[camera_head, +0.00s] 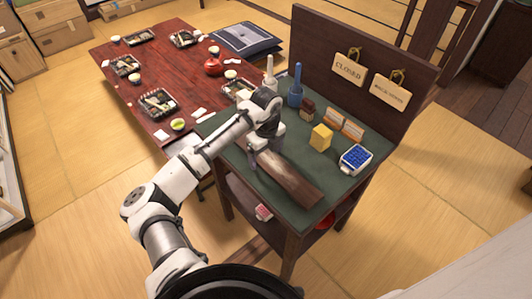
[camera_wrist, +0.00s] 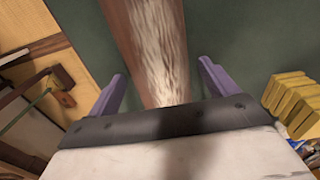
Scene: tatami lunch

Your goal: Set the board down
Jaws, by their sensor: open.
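A long brown wooden board (camera_head: 290,178) lies on the green top of the stand (camera_head: 222,143), slanting toward its front right corner. In the wrist view the board (camera_wrist: 150,45) has a pale, streaked patch along its face and runs between my two purple fingers. My gripper (camera_wrist: 160,78) is open, with green surface showing between each finger and the board. In the head view my gripper (camera_head: 257,147) is at the board's far left end; its fingers are mostly hidden by the wrist.
A yellow block (camera_head: 320,138), a blue-filled container (camera_head: 355,159), a blue bottle (camera_head: 295,90) and a pale bottle (camera_head: 270,73) stand on the green top. A back panel (camera_head: 325,50) with hanging signs rises behind. A red low table (camera_head: 160,62) with set meals is beyond.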

